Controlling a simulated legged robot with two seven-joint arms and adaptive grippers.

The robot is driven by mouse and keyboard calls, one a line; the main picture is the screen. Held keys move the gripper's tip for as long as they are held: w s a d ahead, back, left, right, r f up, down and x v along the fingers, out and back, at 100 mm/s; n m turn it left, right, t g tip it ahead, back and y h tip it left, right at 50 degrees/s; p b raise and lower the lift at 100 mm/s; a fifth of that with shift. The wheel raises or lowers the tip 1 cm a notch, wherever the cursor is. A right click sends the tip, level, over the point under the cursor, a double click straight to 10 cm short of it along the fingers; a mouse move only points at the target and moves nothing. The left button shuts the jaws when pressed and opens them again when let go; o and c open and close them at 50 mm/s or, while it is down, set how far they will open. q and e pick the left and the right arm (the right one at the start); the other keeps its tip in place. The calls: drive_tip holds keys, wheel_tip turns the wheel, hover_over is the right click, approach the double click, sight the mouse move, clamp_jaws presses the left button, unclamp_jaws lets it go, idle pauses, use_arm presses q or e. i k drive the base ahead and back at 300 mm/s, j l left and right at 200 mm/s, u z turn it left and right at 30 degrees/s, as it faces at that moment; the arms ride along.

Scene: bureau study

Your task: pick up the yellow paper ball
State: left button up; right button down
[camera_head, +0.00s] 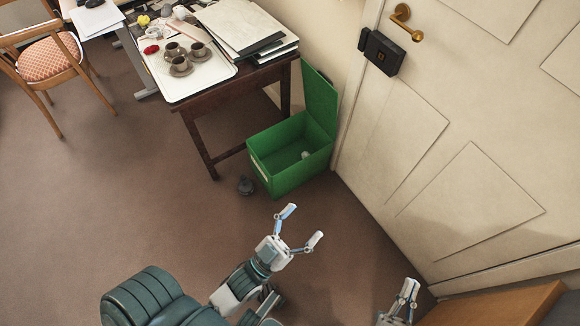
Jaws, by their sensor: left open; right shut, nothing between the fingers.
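A small yellow crumpled ball (143,20), which looks like the yellow paper ball, lies among other small things on the dark wooden table at the upper left. My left gripper (304,223) is open and empty over the floor, in front of the green box and far from the ball. My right gripper (408,289) is shut and empty at the lower right, near the foot of the door.
A white tray (207,78) with brown cups stands on the table, beside stacked folders (238,22). An open green box (270,150) holds a small pale ball. A chair (48,60) stands left; the floor between is clear.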

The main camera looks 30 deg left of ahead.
sight(143, 21)
drive_tip(key=u, duration=1.95)
